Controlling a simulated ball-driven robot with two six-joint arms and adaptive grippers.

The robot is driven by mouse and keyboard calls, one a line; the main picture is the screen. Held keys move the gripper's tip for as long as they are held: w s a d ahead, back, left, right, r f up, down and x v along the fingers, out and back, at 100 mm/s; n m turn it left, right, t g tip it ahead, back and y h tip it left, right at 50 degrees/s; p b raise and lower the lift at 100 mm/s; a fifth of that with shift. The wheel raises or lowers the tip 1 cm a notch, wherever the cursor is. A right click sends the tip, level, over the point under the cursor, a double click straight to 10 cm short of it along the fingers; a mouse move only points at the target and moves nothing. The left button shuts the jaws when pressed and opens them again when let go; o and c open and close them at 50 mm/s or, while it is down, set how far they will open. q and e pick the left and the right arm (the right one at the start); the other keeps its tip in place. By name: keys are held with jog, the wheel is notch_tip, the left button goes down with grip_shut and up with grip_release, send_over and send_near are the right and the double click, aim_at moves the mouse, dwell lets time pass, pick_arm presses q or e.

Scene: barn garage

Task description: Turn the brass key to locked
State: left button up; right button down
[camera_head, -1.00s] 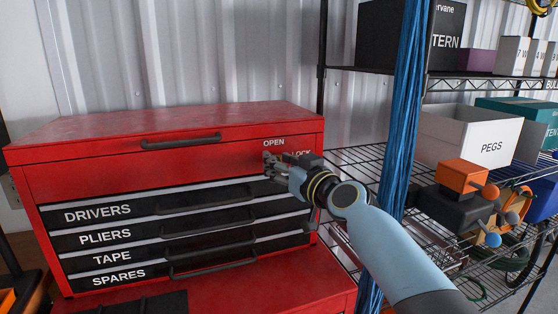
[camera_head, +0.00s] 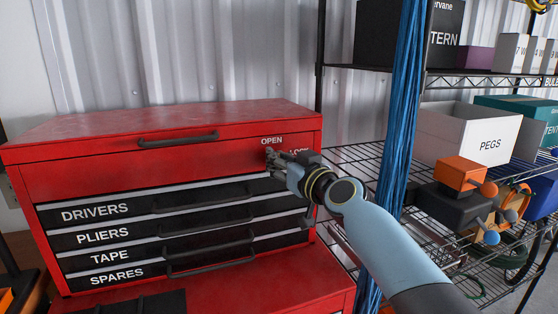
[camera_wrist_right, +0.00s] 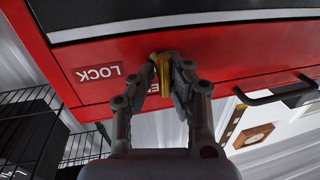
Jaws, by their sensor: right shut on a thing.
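The red tool chest (camera_head: 100,172) stands on the left with OPEN and LOCK labels on its upper right front. My right gripper (camera_head: 271,156) is at the chest front just below the OPEN label (camera_head: 271,141). In the right wrist view the brass key (camera_wrist_right: 161,68) is between the fingertips of my right gripper (camera_wrist_right: 168,85), which is shut on it. The LOCK label (camera_wrist_right: 98,73) appears upside down beside the key. In the head view the gripper hides the key and partly covers the LOCK label. My left gripper is out of view.
Black drawers (camera_head: 150,228) with long handles lie below the lock. A wire shelf (camera_head: 355,157) with a white PEGS box (camera_head: 462,134) stands to the right. A blue cable bundle (camera_head: 404,95) hangs beside my right forearm.

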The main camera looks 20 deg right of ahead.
jog(key=m+b, duration=0.1)
jog(key=m, duration=0.1)
jog(key=m+b, duration=0.2)
jog(key=shift+f+t, duration=0.4)
jog(key=m+b, duration=0.2)
jog(key=m, duration=0.2)
jog(key=shift+m+t+b, duration=0.3)
jog(key=shift+m, duration=0.1)
jog(key=m+h, duration=0.1)
jog(key=m, duration=0.2)
jog(key=m+t+h, duration=0.1)
jog(key=m, duration=0.3)
jog(key=m+h, duration=0.1)
jog(key=m, duration=0.3)
jog(key=shift+d+r, duration=0.2)
jog(key=shift+r, duration=0.15)
jog(key=shift+m, duration=0.3)
jog(key=c, duration=1.4)
grip_release()
